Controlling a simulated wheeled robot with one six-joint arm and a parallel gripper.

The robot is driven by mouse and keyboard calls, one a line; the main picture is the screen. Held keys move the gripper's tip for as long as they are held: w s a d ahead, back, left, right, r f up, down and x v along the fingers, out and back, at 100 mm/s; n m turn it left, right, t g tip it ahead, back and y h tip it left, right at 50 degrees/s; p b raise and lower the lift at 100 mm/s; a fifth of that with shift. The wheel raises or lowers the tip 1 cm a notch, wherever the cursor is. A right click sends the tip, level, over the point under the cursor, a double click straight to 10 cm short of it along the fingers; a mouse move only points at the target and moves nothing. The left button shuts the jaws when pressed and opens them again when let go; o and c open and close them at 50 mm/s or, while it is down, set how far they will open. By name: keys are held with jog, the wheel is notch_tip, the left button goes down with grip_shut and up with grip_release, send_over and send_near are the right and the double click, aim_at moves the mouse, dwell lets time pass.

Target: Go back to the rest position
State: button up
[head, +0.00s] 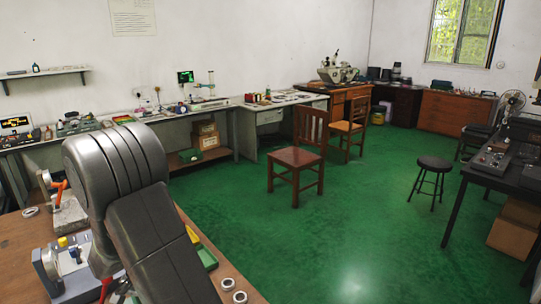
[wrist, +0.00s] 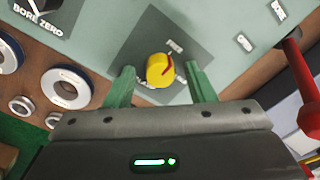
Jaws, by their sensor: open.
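My gripper (wrist: 160,72) is open in the wrist view, its two green fingers spread wide. A yellow knob (wrist: 158,70) with a red mark shows between and beyond the fingertips, with a visible gap on each side. The knob sits on a dark grey square of a pale panel (wrist: 100,40) marked "BORE ZERO". Nothing is held. In the head view my dark arm leans over the workbench (head: 22,240) at lower left and hides my gripper. A grey device (head: 50,268) with a yellow knob on top stands left of the arm.
Rings with dark blue edges (wrist: 66,88) and smaller metal rings (wrist: 20,105) lie left of the panel. A red handle (wrist: 308,85) stands at the right of the wrist view. Two small rings (head: 228,284) lie near the bench edge. Beyond it, the green floor (head: 330,245) is open around a wooden chair (head: 297,160).

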jog(key=shift+m, duration=0.8)
